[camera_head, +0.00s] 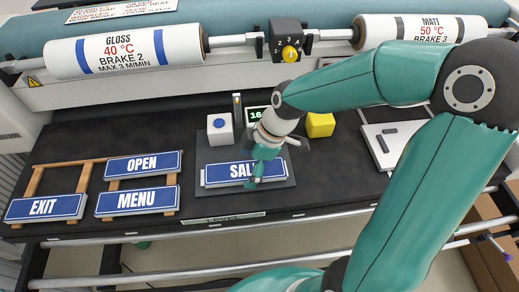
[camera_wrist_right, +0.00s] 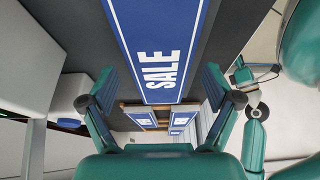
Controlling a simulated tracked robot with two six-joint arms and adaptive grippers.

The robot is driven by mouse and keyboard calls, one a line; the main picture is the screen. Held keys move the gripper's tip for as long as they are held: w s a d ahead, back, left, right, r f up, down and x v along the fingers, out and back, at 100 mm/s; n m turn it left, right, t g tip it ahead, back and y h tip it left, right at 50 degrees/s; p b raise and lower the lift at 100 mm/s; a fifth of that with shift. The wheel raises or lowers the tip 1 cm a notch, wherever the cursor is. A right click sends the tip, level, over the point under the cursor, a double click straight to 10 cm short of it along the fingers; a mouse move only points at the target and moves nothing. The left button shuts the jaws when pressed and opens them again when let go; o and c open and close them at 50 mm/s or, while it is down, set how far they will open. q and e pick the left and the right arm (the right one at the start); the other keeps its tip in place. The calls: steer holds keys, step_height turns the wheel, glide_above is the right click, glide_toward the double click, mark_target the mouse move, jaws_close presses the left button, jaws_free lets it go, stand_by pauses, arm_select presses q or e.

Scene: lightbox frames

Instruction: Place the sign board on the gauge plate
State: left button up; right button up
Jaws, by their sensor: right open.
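The blue SALE sign board (camera_head: 228,171) lies face up over the dark square gauge plate (camera_head: 280,185), letters towards the front edge. In the head view my right gripper (camera_head: 258,178) is over the sign's right part and hides its last letter. In the right wrist view the whole word shows on the sign (camera_wrist_right: 160,50), which runs between the two spread fingers of my right gripper (camera_wrist_right: 160,88). The fingers stand apart from its long edges, so the gripper is open. Whether the sign touches the plate everywhere cannot be told. My left gripper is not in view.
OPEN (camera_head: 143,165), MENU (camera_head: 137,201) and EXIT (camera_head: 45,208) signs lie on wooden slats at left. A white tray (camera_head: 398,145) is at right. Bare dark bench lies between.

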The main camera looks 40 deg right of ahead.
steer(key=v, duration=1.2)
steer(key=shift+s+f, duration=0.1)
